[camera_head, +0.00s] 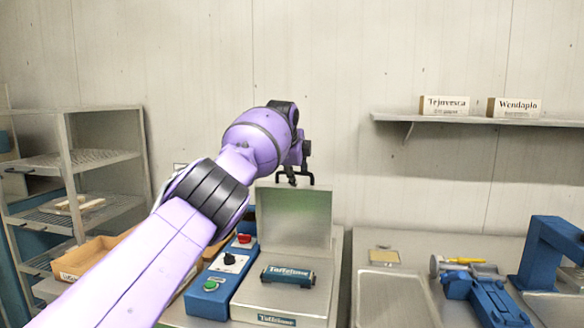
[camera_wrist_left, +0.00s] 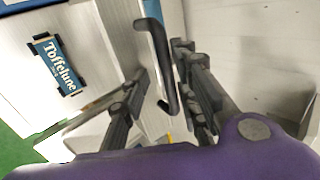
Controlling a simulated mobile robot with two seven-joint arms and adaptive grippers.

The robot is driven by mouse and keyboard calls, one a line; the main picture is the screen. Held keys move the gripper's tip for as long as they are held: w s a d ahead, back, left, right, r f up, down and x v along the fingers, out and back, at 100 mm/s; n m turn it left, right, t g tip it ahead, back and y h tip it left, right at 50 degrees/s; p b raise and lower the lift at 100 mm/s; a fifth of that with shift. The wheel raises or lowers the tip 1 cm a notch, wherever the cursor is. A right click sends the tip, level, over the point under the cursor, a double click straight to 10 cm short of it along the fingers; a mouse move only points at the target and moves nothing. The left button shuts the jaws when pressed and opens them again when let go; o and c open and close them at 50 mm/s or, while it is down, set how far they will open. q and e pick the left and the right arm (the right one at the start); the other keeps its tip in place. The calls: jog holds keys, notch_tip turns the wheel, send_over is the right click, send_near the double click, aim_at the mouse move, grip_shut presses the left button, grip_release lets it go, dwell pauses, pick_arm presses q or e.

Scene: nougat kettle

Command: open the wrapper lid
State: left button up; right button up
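The wrapper (camera_head: 285,298) is a grey metal machine with a blue side panel. Its lid (camera_head: 295,220) is a grey plate standing raised, about upright, at the back of the bed. My left gripper (camera_head: 297,176) is at the lid's top edge, with its arm reaching in from the left. In the left wrist view the dark lid handle (camera_wrist_left: 158,62) lies between the two fingers of my left gripper (camera_wrist_left: 163,75). The fingers are apart, with visible gaps beside the handle. A blue Toffelune bar (camera_head: 288,276) lies on the bed and also shows in the wrist view (camera_wrist_left: 56,65). My right gripper is not visible.
The blue control panel (camera_head: 222,275) has red, black and green controls. A wire rack (camera_head: 85,175) and a cardboard tray (camera_head: 90,258) stand left. A shelf (camera_head: 470,120) holds two labelled boxes.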

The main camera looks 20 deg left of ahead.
pick_arm(q)
jog(key=v, duration=1.2)
jog(key=shift+a, duration=0.1)
jog(key=shift+f, duration=0.1)
